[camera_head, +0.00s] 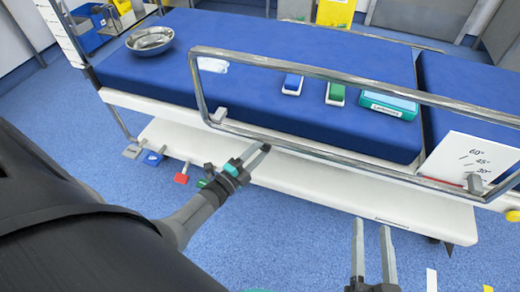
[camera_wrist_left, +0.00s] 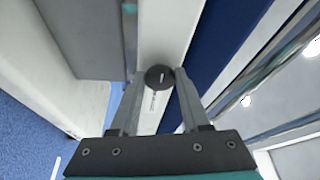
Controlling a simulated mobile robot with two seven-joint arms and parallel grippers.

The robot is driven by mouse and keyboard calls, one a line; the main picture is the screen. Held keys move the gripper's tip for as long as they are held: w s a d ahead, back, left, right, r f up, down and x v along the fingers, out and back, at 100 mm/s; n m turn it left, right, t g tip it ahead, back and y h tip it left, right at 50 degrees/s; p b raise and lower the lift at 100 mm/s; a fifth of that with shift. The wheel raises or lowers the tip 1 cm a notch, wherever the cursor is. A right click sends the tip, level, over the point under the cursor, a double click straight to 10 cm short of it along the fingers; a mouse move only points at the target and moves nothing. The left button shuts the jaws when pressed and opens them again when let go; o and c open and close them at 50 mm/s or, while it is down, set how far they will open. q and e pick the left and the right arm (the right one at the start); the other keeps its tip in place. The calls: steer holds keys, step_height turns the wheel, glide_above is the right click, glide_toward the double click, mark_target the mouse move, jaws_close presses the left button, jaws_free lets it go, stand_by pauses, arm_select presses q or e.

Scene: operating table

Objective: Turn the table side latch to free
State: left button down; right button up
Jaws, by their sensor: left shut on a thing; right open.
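The side latch (camera_wrist_left: 159,74) is a round dark knob with a pale line along the table's length, on the white side strip of the operating table (camera_wrist_left: 165,30). My left gripper (camera_wrist_left: 159,84) has one finger on each side of the knob and is shut on it. In the head view my left gripper (camera_head: 260,150) is at the table's near side, below the rail, and the knob is hidden there. My right gripper (camera_head: 372,224) is open and empty in front of the table's lower white base.
A metal side rail (camera_head: 340,77) runs along the near edge. A steel bowl (camera_head: 150,40), blue and green items (camera_head: 335,93) and a teal box (camera_head: 388,104) lie on the mattress. A white angle panel (camera_head: 470,163) stands right. Coloured pedals (camera_head: 153,157) are low left.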

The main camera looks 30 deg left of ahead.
stand_by(0.4)
arm_select(q)
steer(key=shift+c, duration=1.9)
jaws_free()
steer(key=s+a+f+p, duration=0.1)
steer(key=s+a+p, duration=0.1)
steer(key=s, duration=1.3)
steer(key=shift+f, duration=0.2)
arm_select(e)
steer(key=shift+w+d+f+n+g+h, duration=0.2)
steer(key=shift+w+d+f+g+h, duration=0.15)
steer(key=shift+d+f+g, duration=0.45)
steer(key=shift+w+d+f+n+g+h, duration=0.2)
steer(key=shift+d+f+g+h, duration=0.25)
steer(key=shift+g, duration=0.75)
arm_select(q)
steer(key=shift+w, duration=0.1)
arm_select(e)
steer(key=shift+r, duration=0.1)
